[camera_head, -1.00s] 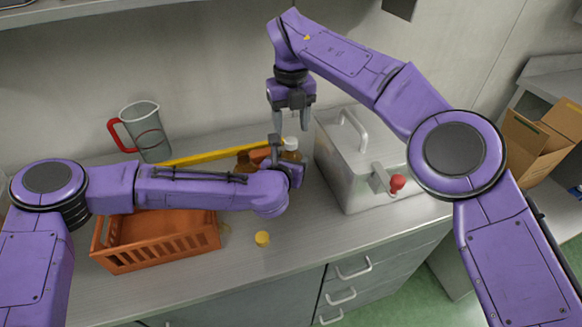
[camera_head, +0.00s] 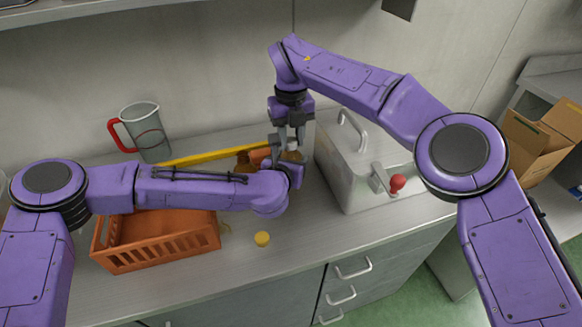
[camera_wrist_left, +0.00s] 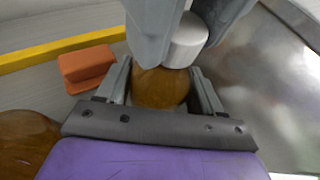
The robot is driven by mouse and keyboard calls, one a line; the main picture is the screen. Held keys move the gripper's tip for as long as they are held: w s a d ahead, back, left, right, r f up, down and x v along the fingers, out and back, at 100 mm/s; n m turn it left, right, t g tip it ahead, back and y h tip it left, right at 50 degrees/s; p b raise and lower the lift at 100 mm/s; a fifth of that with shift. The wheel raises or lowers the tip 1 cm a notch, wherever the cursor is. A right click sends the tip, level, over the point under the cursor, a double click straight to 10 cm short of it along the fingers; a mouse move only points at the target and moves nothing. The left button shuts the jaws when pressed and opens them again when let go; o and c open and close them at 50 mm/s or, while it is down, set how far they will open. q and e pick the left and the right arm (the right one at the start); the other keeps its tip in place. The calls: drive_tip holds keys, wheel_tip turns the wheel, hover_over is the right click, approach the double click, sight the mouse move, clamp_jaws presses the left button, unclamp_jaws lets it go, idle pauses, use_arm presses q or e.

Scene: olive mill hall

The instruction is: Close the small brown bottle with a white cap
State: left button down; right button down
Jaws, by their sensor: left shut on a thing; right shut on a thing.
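The small brown bottle (camera_head: 292,156) stands on the counter left of the steel box, partly hidden by my grippers. My left gripper (camera_wrist_left: 160,95) is shut around it, and its amber body (camera_wrist_left: 160,88) shows between the fingers in the left wrist view. The white cap (camera_wrist_left: 187,42) sits at the bottle's top. My right gripper (camera_head: 291,138) reaches down from above and is shut on the cap, with one finger on either side in the left wrist view. I cannot tell how firmly the cap is seated on the neck.
A larger brown bottle (camera_wrist_left: 25,140) and an orange block (camera_wrist_left: 88,68) are close by on the left. A yellow strip (camera_head: 190,158) lies behind. An orange crate (camera_head: 165,250), yellow cap (camera_head: 262,239), red-handled jug (camera_head: 148,130) and steel box (camera_head: 345,170) surround the spot.

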drive_tip(key=c, duration=0.7)
unclamp_jaws()
wheel_tip(320, 180, up, 8)
drive_tip(key=shift+f, duration=0.25)
use_arm(q)
drive_tip(key=shift+c, duration=0.4)
unclamp_jaws()
use_arm(e)
wheel_tip(320, 180, down, 2)
drive_tip(key=shift+f+b, duration=0.25)
drive_tip(key=shift+b, duration=1)
use_arm(q)
drive_tip(key=v, duration=1)
drive_tip(key=shift+s, duration=0.15)
